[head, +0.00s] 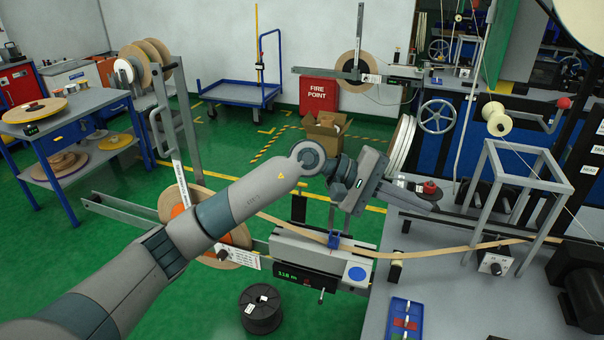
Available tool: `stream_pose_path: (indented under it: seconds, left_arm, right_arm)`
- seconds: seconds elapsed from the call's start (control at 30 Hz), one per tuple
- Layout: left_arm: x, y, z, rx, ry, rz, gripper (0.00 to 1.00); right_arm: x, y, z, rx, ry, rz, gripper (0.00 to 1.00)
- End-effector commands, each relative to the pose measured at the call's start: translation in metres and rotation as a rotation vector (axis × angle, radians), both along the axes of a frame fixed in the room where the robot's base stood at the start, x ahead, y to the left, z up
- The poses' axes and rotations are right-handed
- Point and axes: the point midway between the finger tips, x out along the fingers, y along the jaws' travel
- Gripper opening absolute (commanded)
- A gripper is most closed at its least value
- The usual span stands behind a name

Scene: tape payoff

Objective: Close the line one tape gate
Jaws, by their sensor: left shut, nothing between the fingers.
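Below the gripper, a tan tape (440,251) runs across a grey meter unit (310,262) with a green display and passes a small blue block (334,240). I cannot tell for certain which part is the line one tape gate; my arm hides part of this area. My right gripper is not in view.
A tape reel (172,205) on a stand is partly behind my arm. A black spool (260,310) lies on the green floor. A box (325,130) stands behind.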

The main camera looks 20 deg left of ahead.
Motion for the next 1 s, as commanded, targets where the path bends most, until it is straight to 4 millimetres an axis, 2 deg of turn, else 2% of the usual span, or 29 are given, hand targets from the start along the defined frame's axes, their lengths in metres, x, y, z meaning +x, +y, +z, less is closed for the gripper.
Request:
stream_pose_path:
  seconds: [0.03, 0.13, 0.23, 0.4, 0.5, 0.6, 0.7, 1.0]
  left_arm:
    - [0.015, 0.016, -0.003, 0.123, -0.084, -0.016, 0.00]
    - [0.042, 0.057, -0.012, 0.383, -0.232, -0.058, 0.00]
    - [0.067, 0.107, -0.010, 0.631, -0.335, -0.096, 0.00]
    - [0.098, 0.196, 0.015, 0.992, -0.420, -0.147, 0.00]
    - [0.105, 0.236, 0.032, 1.140, -0.427, -0.169, 0.00]
    - [0.108, 0.260, 0.043, 1.228, -0.421, -0.182, 0.00]
    - [0.108, 0.271, 0.049, 1.263, -0.417, -0.187, 0.00]
    - [0.108, 0.271, 0.049, 1.264, -0.416, -0.190, 0.00]
  right_arm:
    - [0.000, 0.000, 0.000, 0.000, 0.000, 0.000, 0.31]
    - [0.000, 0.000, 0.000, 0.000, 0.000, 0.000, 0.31]
    - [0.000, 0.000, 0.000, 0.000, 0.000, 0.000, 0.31]
    - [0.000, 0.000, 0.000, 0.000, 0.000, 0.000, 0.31]
    - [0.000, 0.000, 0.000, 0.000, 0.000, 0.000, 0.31]
    - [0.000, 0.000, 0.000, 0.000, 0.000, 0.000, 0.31]
    - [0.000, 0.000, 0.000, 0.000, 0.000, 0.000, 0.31]
    - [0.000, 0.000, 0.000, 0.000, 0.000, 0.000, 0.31]
